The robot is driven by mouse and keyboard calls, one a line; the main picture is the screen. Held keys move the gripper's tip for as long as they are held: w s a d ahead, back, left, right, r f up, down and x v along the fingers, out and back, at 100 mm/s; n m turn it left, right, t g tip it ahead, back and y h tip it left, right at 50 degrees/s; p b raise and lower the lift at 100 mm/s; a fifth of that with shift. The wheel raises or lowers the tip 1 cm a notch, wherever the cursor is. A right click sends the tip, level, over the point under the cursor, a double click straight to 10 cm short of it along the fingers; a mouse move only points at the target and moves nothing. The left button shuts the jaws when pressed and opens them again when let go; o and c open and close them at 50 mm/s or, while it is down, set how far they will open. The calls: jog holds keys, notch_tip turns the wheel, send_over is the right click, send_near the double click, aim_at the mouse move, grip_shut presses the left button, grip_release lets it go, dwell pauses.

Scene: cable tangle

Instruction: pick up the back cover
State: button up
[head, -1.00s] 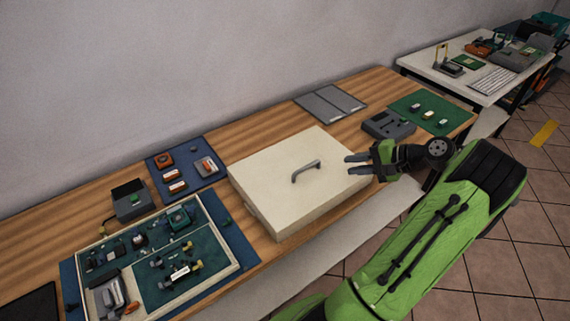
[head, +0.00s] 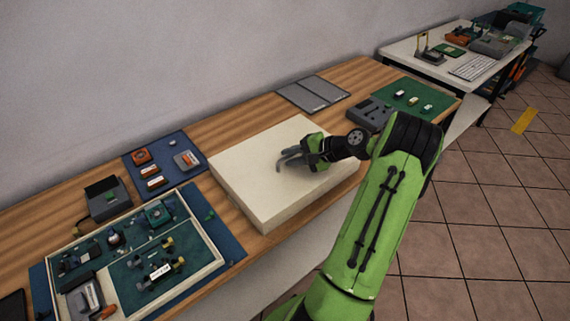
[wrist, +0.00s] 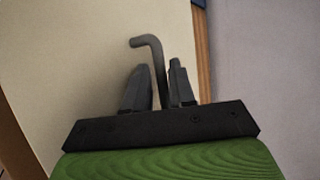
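The back cover (head: 248,178) is a large, flat cream lid or box with a grey bar handle on top. It lies on the wooden table in the head view. Its pale surface also fills much of the wrist view (wrist: 75,60). My gripper (head: 283,160) is over the cover, at the handle. In the wrist view, the two dark fingers of my gripper (wrist: 160,72) stand on either side of the bent handle (wrist: 150,43), with narrow gaps. Firm contact is not visible. My gripper hides part of the handle in the head view.
A tray of electronic parts (head: 205,225) stands left of the cover, with a blue mat (head: 190,140) behind it. Grey panels (head: 305,85) lie behind. A grey case (head: 368,110) and a green mat (head: 420,88) lie to the right, near my arm.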

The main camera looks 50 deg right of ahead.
grip_shut()
dwell(1.4)
